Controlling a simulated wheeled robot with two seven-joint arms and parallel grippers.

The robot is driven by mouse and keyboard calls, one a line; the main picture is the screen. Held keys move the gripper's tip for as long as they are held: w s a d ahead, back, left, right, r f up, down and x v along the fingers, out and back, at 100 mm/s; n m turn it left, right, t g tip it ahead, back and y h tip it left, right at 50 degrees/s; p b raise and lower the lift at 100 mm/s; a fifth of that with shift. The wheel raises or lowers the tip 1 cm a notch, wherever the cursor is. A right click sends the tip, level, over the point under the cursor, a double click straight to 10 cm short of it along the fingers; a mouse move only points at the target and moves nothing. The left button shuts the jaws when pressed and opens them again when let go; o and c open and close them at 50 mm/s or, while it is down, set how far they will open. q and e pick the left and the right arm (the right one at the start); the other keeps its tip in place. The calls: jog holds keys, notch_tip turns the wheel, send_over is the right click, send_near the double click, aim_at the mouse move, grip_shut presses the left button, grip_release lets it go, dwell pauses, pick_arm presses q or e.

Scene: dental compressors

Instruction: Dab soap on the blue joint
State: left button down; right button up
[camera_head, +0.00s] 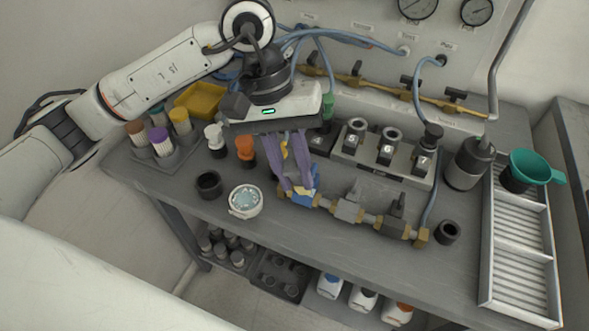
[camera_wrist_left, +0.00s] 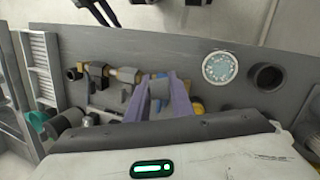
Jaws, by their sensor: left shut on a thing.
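The blue joint (camera_head: 312,184) is at the left end of a brass-and-grey pipe assembly (camera_head: 347,209) on the bench. My left gripper (camera_head: 292,188) has purple fingers pointing down at that joint, partly covering it. It is shut on a small tool, mostly hidden; a yellow part shows between the fingers in the head view and a grey part (camera_wrist_left: 158,88) in the left wrist view. Contact between tool and joint cannot be told. A round white dish with pale bluish, bubbly contents (camera_head: 245,201), apparently soap, stands left of the joint. It also shows in the left wrist view (camera_wrist_left: 220,67). My right gripper is out of view.
A black cup (camera_head: 208,184) and an orange-capped bottle (camera_head: 245,151) stand near the dish. Numbered blocks (camera_head: 387,148) sit behind the pipe. A ribbed tray (camera_head: 520,255) and green funnel (camera_head: 533,166) are at right. The front bench strip is mostly clear.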

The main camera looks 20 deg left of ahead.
pick_arm(q)
jog(key=shift+r+p, duration=1.2)
jog(key=shift+r, duration=2.25)
